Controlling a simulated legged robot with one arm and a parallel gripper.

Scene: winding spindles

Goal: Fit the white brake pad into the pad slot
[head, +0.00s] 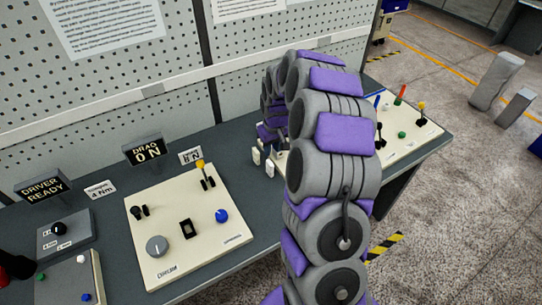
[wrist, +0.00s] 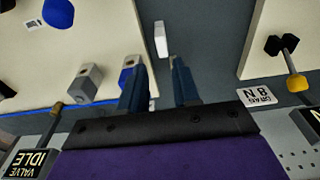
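A small white block (wrist: 161,38), likely the brake pad, stands on the grey bench in the wrist view, just past my fingertips and roughly between them. My gripper (wrist: 156,62) is open, its two dark blue fingers apart with nothing between them. I cannot tell which is the pad. My arm hides the gripper in that view. I cannot make out the pad slot in either view.
A cream panel (head: 165,255) with knobs and a yellow-tipped lever stands left of my arm. Another cream panel (head: 425,130) with levers is at the right bench end. A perforated wall (head: 100,90) backs the bench.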

